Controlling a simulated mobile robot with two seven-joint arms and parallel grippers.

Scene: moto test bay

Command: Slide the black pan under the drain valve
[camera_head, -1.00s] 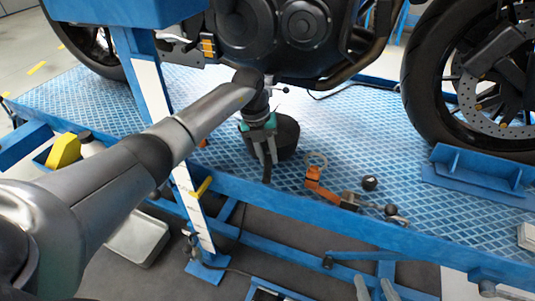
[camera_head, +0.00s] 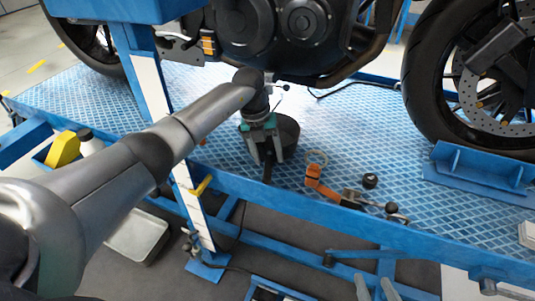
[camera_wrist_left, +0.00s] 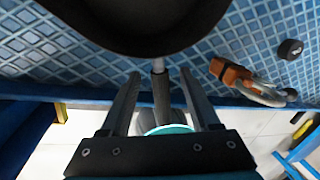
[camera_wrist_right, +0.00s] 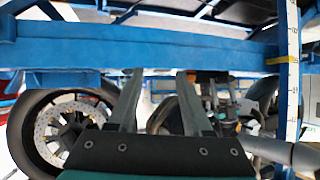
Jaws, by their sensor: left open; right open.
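The black pan (camera_head: 286,136) sits on the blue diamond-patterned platform below the engine. Its handle (camera_head: 267,173) points toward the platform's front edge. In the left wrist view the pan (camera_wrist_left: 150,30) fills the top, with its handle (camera_wrist_left: 160,85) running down between my fingers. My left gripper (camera_head: 267,160) is open, one finger on each side of the handle, apart from it. My arm and gripper hide part of the pan. A small metal fitting with a lever (camera_head: 281,88), possibly the drain valve, shows under the engine. My right gripper (camera_head: 375,289) is open and empty, below the platform's front edge.
A blue upright (camera_head: 150,90) stands left. The rear wheel (camera_head: 440,80) and a blue bracket (camera_head: 480,175) stand right. The platform behind the pan looks clear.

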